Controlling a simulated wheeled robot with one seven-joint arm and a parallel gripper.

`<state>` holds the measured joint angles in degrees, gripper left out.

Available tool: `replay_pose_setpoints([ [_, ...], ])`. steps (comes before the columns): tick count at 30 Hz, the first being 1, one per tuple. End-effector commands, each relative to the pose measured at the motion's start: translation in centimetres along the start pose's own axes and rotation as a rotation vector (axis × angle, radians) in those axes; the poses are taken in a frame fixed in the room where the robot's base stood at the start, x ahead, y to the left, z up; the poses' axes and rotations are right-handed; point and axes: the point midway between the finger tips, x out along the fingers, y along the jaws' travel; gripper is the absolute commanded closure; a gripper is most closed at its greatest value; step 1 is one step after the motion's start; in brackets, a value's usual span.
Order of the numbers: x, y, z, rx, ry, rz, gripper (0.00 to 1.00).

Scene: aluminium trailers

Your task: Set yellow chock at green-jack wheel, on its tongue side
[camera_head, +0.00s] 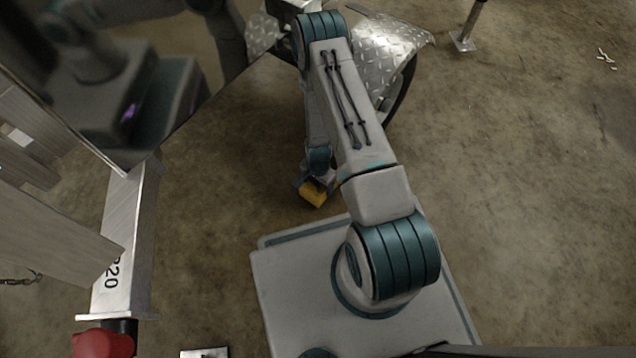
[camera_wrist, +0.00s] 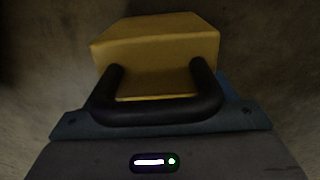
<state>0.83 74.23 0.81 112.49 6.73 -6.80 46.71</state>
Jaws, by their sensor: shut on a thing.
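The yellow chock (camera_wrist: 155,45) is held in my gripper (camera_wrist: 155,85), which is shut on it. In the wrist view it shows just beyond the dark fingers, with bare floor around it. In the head view the chock (camera_head: 313,194) is low over the concrete floor, just beyond my base; I cannot tell whether it touches the floor. A wheel (camera_head: 402,95) shows partly under a tread-plate fender at the top, mostly hidden by the fender and my arm. No green jack can be made out.
The tread-plate fender (camera_head: 405,40) stands beyond my arm. A trailer frame beam marked 220 (camera_head: 128,235) runs along the left, with a red part (camera_head: 103,342) at its near end. A metal foot (camera_head: 464,41) stands at upper right.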

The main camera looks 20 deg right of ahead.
Motion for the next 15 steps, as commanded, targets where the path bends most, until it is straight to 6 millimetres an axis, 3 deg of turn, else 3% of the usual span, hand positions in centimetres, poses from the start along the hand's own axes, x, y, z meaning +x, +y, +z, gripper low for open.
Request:
replay_pose_setpoints([
  [4, 0.23, -0.02, -0.01, 0.000, 0.000, 0.000, 0.64],
  [5, 0.25, -0.01, 0.00, -0.001, 0.000, 0.000, 0.17],
  [6, 0.23, -0.02, 0.00, -0.001, 0.000, 0.000, 0.06],
  [7, 0.23, -0.01, 0.00, -0.001, 0.000, 0.000, 0.01],
  [15, 0.19, 0.00, 0.01, 0.000, 0.000, 0.000, 0.01],
])
